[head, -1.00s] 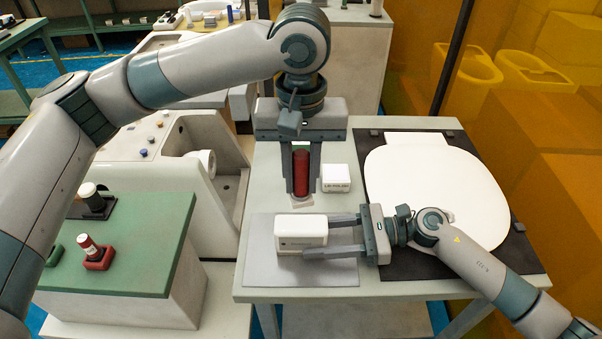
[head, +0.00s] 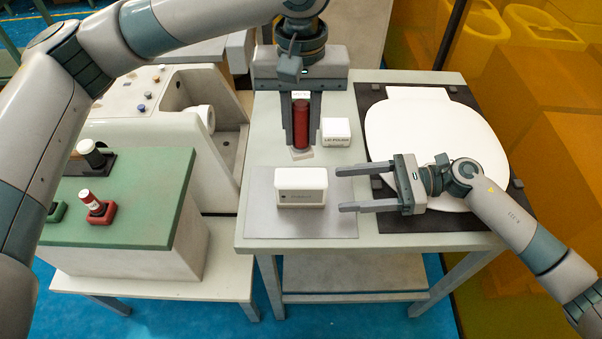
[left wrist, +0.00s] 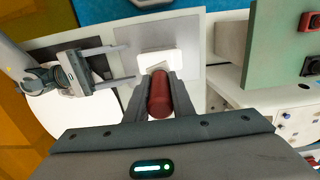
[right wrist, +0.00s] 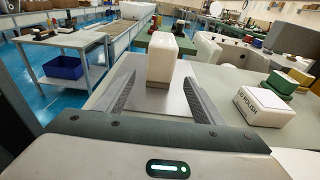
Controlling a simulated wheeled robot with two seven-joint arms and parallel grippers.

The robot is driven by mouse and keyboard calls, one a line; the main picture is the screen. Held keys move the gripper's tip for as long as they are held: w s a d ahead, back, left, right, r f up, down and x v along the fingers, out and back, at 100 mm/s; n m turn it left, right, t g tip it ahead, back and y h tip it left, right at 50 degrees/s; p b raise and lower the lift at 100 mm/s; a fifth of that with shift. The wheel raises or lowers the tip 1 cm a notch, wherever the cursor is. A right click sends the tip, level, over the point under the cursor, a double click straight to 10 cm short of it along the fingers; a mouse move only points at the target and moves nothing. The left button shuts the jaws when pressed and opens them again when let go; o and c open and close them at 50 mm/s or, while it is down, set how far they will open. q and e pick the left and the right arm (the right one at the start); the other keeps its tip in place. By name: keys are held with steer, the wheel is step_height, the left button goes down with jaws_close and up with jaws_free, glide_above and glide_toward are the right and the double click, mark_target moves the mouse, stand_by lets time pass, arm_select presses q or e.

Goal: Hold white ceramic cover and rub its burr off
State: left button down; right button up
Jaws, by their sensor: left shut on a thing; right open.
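A white block with a small dark marking, which I take for the ceramic cover (head: 301,190), stands on the grey mat (head: 258,220). No burr can be made out on it. My right gripper (head: 339,188) is open and empty to the right of the cover, its fingertips pointing at it with a gap. The right wrist view shows the cover (right wrist: 161,52) beyond the two spread fingers. My left gripper (head: 301,143) points down behind the cover, shut on a red cylinder (head: 300,125). The cylinder also shows in the left wrist view (left wrist: 160,95).
A pale square (head: 301,154) lies under the cylinder; contact is unclear. A small white polish box (head: 336,131) stands right of my left gripper. A large white lid (head: 430,125) lies on a black mat (head: 372,92) at right. A green-topped stand (head: 150,215) is at left.

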steer(key=shift+d+r, duration=0.2)
steer(key=shift+d, duration=0.95)
steer(key=shift+d+r, duration=0.15)
steer(key=shift+d, duration=1)
arm_select(q)
steer(key=shift+r, duration=0.1)
